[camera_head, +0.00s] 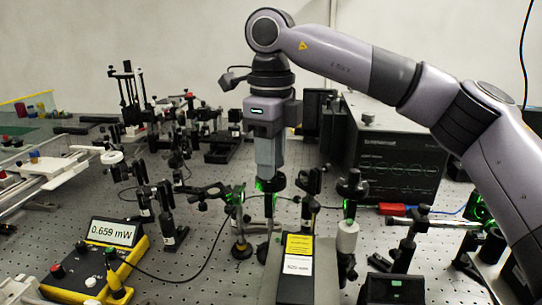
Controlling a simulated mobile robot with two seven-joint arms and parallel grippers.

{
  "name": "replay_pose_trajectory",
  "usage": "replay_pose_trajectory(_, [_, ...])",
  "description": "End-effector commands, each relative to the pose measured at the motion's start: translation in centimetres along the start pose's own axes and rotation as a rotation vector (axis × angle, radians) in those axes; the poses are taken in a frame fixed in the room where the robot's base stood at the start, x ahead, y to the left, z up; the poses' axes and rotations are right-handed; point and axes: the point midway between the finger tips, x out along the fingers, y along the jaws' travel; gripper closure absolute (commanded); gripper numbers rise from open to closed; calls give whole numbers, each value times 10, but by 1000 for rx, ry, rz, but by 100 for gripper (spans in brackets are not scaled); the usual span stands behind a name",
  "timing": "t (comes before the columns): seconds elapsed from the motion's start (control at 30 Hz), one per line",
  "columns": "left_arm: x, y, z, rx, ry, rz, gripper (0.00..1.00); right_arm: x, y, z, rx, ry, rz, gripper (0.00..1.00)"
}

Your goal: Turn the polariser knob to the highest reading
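The yellow power meter (75,277) stands at the lower left, and its display (113,232) reads 0.659 mW. My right arm comes in from the right, and its gripper (269,176) points straight down at the top of a green-lit optical mount (270,188) on a post. The fingertips overlap the top of this mount, so any knob there is hidden. I cannot tell whether they touch it or whether they are open or shut. I cannot make out which mount carries the polariser knob. My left gripper is not in view.
Several post-mounted optics stand close around my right gripper, including a mount (352,187) to its right. A black box with a yellow and white label (298,270) is in front. A large dark instrument (395,155) stands behind at right. Bare perforated bench (200,265) shows at front left.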

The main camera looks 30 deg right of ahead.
Motion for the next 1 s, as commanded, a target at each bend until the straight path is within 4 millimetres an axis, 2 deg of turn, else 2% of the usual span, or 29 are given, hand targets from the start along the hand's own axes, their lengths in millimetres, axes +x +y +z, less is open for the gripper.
replay_pose_trajectory(0.03, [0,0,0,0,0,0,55,0,0,0,0,0,0,84])
replay_pose_trajectory(0.1, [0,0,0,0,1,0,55,0,0,0,-1,0,0,100])
replay_pose_trajectory(0.57, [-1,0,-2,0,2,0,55,-1,0,0,77,0,0,100])
replay_pose_trajectory(1.0, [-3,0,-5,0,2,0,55,0,0,1,439,1,1,100])
